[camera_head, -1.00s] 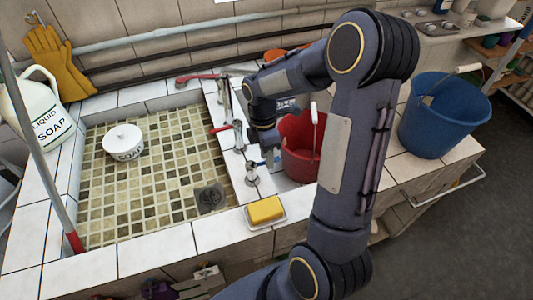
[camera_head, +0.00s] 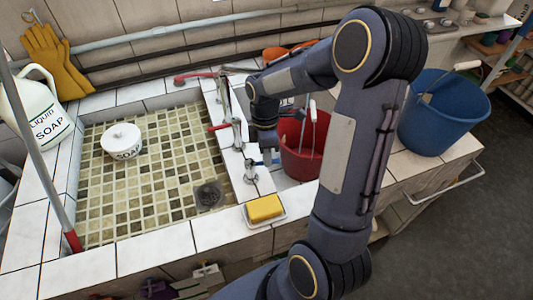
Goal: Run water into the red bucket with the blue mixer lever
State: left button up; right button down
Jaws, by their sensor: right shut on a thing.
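The red bucket (camera_head: 298,160) stands to the right of the tap ledge, partly hidden behind my right arm. Its wire handle with a white grip stands up. The blue mixer lever (camera_head: 267,162) is on the nearest chrome tap (camera_head: 251,171), left of the bucket. My right gripper (camera_head: 268,155) points down at this lever and is shut on it; the fingertips are small and partly hidden. I see no water running, and the bucket's inside is mostly hidden. My left gripper is not in view.
Two red-levered taps (camera_head: 219,127) stand farther back along the ledge. A yellow sponge (camera_head: 265,208) lies on a dish at the front edge. A blue bucket (camera_head: 443,115) stands at the right.

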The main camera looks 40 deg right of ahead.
jog(key=c, duration=1.5)
grip_release()
jog(key=shift+o, duration=0.2)
jog(key=shift+r, duration=0.1)
notch_tip(320, 180, up, 8)
jog(key=w, duration=0.1)
jog(key=shift+w+d+f, duration=0.2)
jog(key=shift+d+f, duration=0.05)
jog(key=shift+d, duration=0.1)
